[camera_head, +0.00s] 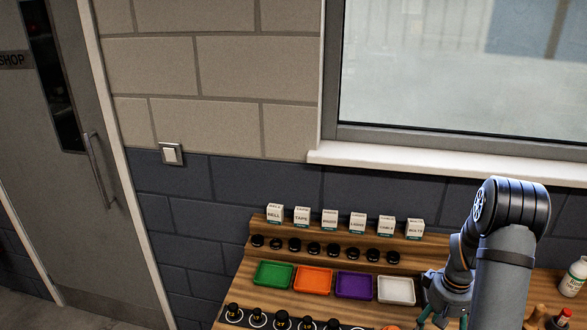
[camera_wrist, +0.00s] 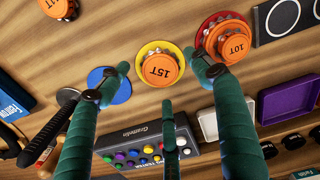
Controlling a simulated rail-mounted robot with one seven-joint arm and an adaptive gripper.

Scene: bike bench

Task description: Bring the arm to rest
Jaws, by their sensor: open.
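My gripper (camera_head: 440,318) is low over the right part of the wooden bench in the head view, partly cut off by the lower edge and beside my upright arm. In the wrist view my gripper (camera_wrist: 157,78) has its green fingers spread open, with nothing held between them. An orange piece marked 15T (camera_wrist: 160,70) on a yellow disc shows between the fingertips. An orange piece marked 10T (camera_wrist: 234,44) on a red disc is just beyond the right fingertip. The left fingertip overlaps a blue disc (camera_wrist: 122,92). The gap between fingers and bench cannot be told.
Green (camera_head: 273,273), orange (camera_head: 313,279), purple (camera_head: 354,285) and white (camera_head: 396,289) trays stand in a row left of my arm. Small labelled boxes (camera_head: 329,219) line the shelf behind. A bottle (camera_head: 573,278) stands at right. A panel with coloured knobs (camera_wrist: 140,135) lies below the fingers.

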